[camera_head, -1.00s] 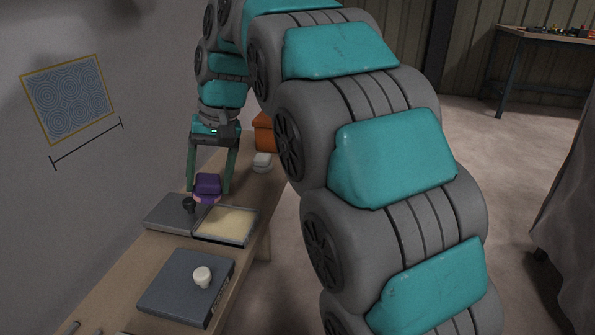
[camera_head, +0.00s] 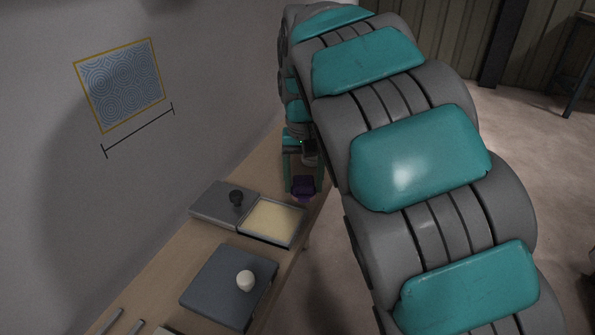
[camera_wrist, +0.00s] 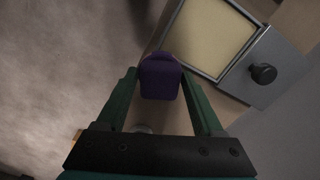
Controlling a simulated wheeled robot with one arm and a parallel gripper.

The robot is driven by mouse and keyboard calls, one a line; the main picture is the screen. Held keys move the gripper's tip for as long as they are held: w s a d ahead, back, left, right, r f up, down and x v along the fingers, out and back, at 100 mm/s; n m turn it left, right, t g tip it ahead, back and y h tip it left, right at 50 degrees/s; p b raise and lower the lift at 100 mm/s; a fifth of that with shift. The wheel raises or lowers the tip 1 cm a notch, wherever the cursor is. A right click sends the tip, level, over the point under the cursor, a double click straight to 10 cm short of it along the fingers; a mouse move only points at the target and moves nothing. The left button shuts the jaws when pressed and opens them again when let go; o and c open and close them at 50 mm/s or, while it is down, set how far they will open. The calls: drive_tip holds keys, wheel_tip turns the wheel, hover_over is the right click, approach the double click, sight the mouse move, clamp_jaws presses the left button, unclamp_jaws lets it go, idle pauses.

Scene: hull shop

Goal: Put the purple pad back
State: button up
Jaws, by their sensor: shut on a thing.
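The purple pad (camera_head: 303,186) is between the fingertips of my gripper (camera_head: 303,190), at the table's right edge just past the tray's far corner. In the wrist view the pad (camera_wrist: 160,78) sits between both green fingers of my gripper (camera_wrist: 161,82), close to the tray's rim. I cannot tell its exact height above the table. The pad's underside is hidden now.
An open tray (camera_head: 245,233) with a pale yellow inside adjoins a grey lid (camera_head: 213,203) with a black knob (camera_head: 236,198). Nearer is a dark flat box (camera_head: 212,284) with a white knob (camera_head: 246,281). A wall stands left; open floor lies right.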

drive_tip(key=w, duration=0.2)
drive_tip(key=w+a, duration=0.1)
drive_tip(key=w, duration=0.2)
drive_tip(key=w+a+f+p, duration=0.1)
drive_tip(key=w, duration=0.2)
drive_tip(key=shift+w, duration=0.2)
drive_tip(key=shift+d+f, duration=0.1)
drive_tip(key=shift+f, duration=1.55)
drive_tip(key=shift+f, duration=0.1)
drive_tip(key=o, duration=1.3)
drive_tip(key=shift+c, duration=0.2)
wheel_tip(320, 180, up, 12)
